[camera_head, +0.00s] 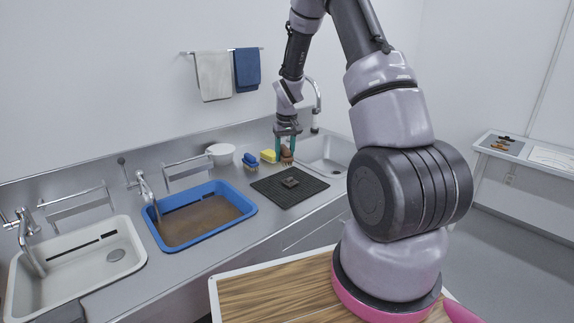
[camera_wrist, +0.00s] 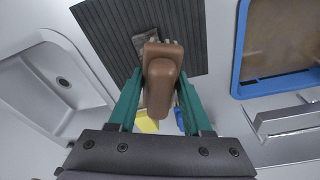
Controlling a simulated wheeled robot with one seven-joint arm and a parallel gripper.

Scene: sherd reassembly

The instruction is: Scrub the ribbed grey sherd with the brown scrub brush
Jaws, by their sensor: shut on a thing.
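The brown scrub brush (camera_wrist: 162,72) is between the green fingers of my gripper (camera_wrist: 160,105) in the wrist view. The fingers are shut on it. In the head view the brush (camera_head: 287,155) shows below my gripper (camera_head: 288,147), behind the dark mat. The ribbed grey sherd (camera_head: 290,181) lies on the dark ribbed mat (camera_head: 268,194), apart from the brush. In the wrist view the sherd (camera_wrist: 143,38) is partly hidden behind the brush.
A blue brush (camera_head: 249,161), a yellow sponge (camera_head: 268,156) and a white bowl (camera_head: 220,153) stand along the back of the counter. A blue basin of brown water (camera_head: 247,207) is left of the mat. A sink (camera_head: 330,160) lies to the right.

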